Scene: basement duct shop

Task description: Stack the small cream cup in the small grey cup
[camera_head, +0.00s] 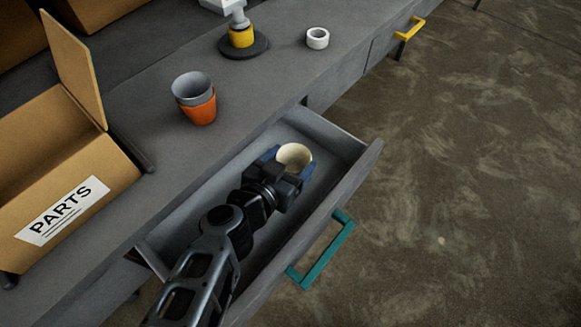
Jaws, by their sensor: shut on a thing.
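The small cream cup (295,156) is between the jaws of my gripper (289,165), over the open drawer (335,142). My gripper is shut on it. The cup's open top shows; its lower part is hidden by the jaws, and I cannot tell whether it touches the drawer floor. The small grey cup (191,88) stands upright on the bench top, nested in an orange cup (201,112). Its opening faces up and looks empty. It is up and left of my gripper.
An open cardboard box marked PARTS (68,212) stands on the bench (270,85) at left. A yellow thing on a dark round base (243,47) and a white ring-shaped roll (317,38) are farther back. The drawer has a teal handle (322,250). Bench around the cups is clear.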

